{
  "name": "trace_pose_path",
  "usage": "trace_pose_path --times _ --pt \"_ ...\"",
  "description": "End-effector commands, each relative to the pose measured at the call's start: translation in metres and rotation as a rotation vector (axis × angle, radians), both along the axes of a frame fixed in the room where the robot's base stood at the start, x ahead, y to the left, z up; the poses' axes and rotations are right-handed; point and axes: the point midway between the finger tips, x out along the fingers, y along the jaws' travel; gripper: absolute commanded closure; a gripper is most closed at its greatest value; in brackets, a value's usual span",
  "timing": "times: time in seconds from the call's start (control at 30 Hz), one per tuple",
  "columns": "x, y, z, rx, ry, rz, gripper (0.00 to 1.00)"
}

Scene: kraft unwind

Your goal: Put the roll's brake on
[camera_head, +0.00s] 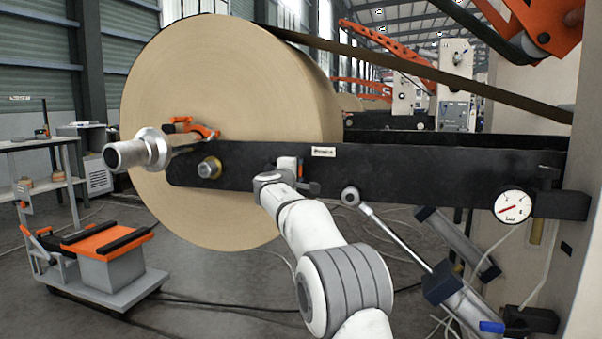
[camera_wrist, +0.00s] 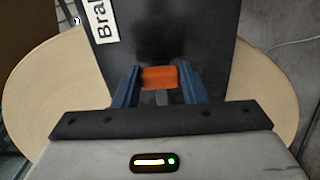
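The big brown paper roll (camera_head: 225,110) hangs on a metal shaft (camera_head: 135,153) beside a black beam (camera_head: 430,170). A white label (camera_head: 323,152) is on the beam; in the wrist view the label (camera_wrist: 104,18) is cut off and reads "Bra". My gripper (camera_head: 292,168) is at the beam's face, just left of and below the label. In the wrist view its two blue fingers (camera_wrist: 159,80) flank an orange handle (camera_wrist: 159,77). The handle fills the space between the fingertips, with no clear gap. A grey stem shows below it. My wrist hides much of the handle in the head view.
A round gauge (camera_head: 514,208) sits at the beam's right end. A cylinder rod (camera_head: 395,235) slants below the beam. A cart with an orange top (camera_head: 108,240) stands at lower left. Cables lie on the floor.

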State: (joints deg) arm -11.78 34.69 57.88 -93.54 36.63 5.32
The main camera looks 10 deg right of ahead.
Motion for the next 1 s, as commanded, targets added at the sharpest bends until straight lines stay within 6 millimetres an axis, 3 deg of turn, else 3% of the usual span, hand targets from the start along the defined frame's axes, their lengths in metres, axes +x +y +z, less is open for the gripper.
trace_pose_path --times 0.23,0.57,1.0 --pt "0.000 -0.003 -0.001 0.000 0.001 -0.004 0.42" --pt "-0.004 -0.003 -0.001 -0.001 0.003 -0.008 0.42" --pt "-0.060 0.024 -0.001 -0.002 0.003 -0.006 0.42"
